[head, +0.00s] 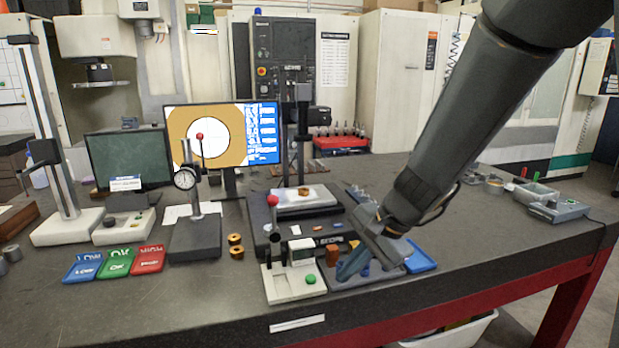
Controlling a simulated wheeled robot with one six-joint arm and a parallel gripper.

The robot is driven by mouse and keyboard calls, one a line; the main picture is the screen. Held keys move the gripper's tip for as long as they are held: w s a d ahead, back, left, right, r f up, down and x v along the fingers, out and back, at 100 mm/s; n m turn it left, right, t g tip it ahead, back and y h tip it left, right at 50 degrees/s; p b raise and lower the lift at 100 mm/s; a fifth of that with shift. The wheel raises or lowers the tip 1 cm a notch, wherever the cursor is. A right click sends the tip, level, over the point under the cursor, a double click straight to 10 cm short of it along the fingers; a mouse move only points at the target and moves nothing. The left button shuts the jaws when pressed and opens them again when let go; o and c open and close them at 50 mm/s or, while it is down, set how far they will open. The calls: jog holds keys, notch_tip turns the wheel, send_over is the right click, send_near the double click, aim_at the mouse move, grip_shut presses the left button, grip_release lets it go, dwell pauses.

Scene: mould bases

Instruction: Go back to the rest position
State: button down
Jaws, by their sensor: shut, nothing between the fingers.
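My gripper (348,266) is at the end of my arm, which reaches in from the upper right of the head view. It is low over a grey tray (345,282) of small parts near the table's front edge. Its fingers look closed and hold nothing. It hides part of the tray and what lies there; I cannot tell whether it touches anything.
A device with a green button (311,279) stands just left of my gripper, and a blue tray (421,258) lies right of it. A dial gauge stand (195,238), a monitor (222,135) and coloured trays (117,262) are further left.

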jog(key=s+d+f+n+g+h+b, duration=0.1)
jog(key=s+d+f+n+h, duration=0.4)
jog(key=s+d+n, duration=0.5)
jog(key=shift+s+d+f, duration=0.15)
jog(key=shift+s+d, duration=0.4)
jog(key=shift+s, duration=0.9)
